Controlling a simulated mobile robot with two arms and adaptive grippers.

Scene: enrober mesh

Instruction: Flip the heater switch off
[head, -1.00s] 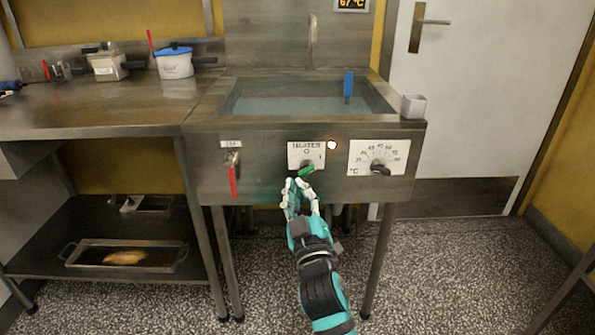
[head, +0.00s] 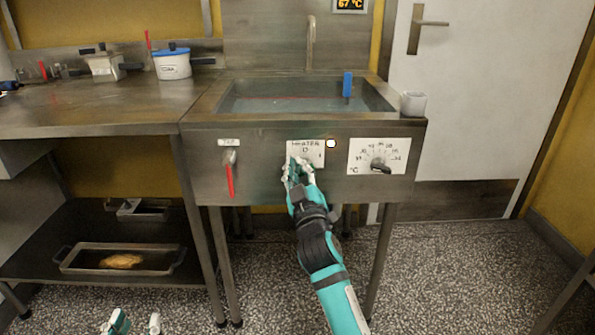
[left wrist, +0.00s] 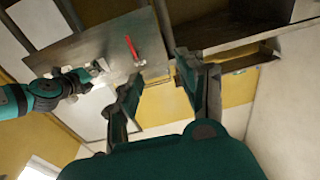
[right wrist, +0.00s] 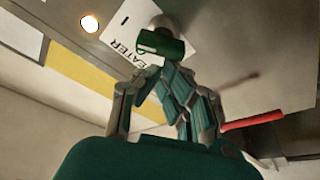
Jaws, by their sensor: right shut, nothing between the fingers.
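The heater switch sits on a white plate marked HEATER (head: 305,147) on the sink unit's front panel. In the head view my right gripper (head: 298,168) is in front of the plate's lower part and hides the switch. The right wrist view shows the switch's green lever (right wrist: 160,46) just beyond the fingers. My right gripper is shut and empty; I cannot tell whether it touches the lever. My left gripper (head: 135,323) is low at the bottom left of the head view, its fingers apart and empty, also in the left wrist view (left wrist: 158,70).
A lit round lamp (head: 331,143) is right of the plate. A red-handled tap (head: 229,175) is to the left and a temperature dial (head: 380,165) to the right. A water-filled basin (head: 300,100) is above; a blue object (head: 347,83) stands at its far right.

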